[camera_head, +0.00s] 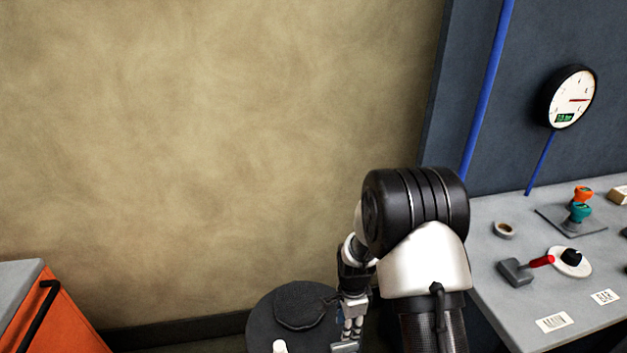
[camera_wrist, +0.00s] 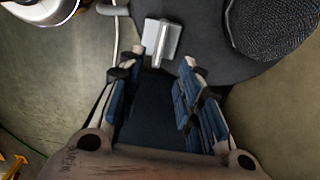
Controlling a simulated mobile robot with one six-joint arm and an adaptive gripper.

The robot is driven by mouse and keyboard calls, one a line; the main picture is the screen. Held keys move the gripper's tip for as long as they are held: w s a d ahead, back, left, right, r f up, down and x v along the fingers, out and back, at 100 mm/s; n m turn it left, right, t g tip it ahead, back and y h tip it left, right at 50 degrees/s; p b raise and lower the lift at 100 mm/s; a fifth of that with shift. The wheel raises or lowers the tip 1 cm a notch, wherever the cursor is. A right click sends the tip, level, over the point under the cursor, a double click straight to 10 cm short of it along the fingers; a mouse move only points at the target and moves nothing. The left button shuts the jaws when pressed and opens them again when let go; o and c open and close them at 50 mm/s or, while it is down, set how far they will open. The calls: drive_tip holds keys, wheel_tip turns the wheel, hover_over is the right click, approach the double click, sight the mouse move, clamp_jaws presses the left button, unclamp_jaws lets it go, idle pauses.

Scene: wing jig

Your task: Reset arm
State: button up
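Beyond the tips is a small pale block with a silvery bar, on a dark round surface. I cannot tell whether the tips touch it.
A round gauge (camera_head: 572,97) hangs above. An orange cabinet (camera_head: 60,315) stands lower left. The wall (camera_head: 200,150) is bare.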

drive_tip(key=s+r+n+t, duration=0.1)
drive_tip(key=s+r+n, duration=0.3)
drive_tip(key=r, duration=0.8)
drive_tip(key=s+r+n+t, duration=0.1)
drive_tip(key=s+r+n, duration=0.3)
drive_tip(key=r, duration=0.8)
drive_tip(key=s+r+n+t, duration=0.1)
drive_tip(key=s+r+n, duration=0.3)
drive_tip(key=s, duration=0.4)
drive_tip(key=s+r+n+t, duration=0.1)
drive_tip(key=s+r+n, duration=0.3)
drive_tip(key=s, duration=0.5)
drive_tip(key=shift+s+d+r+n+t, duration=0.2)
drive_tip(key=shift+r+n+t, duration=0.1)
drive_tip(key=shift+r+n, duration=0.15)
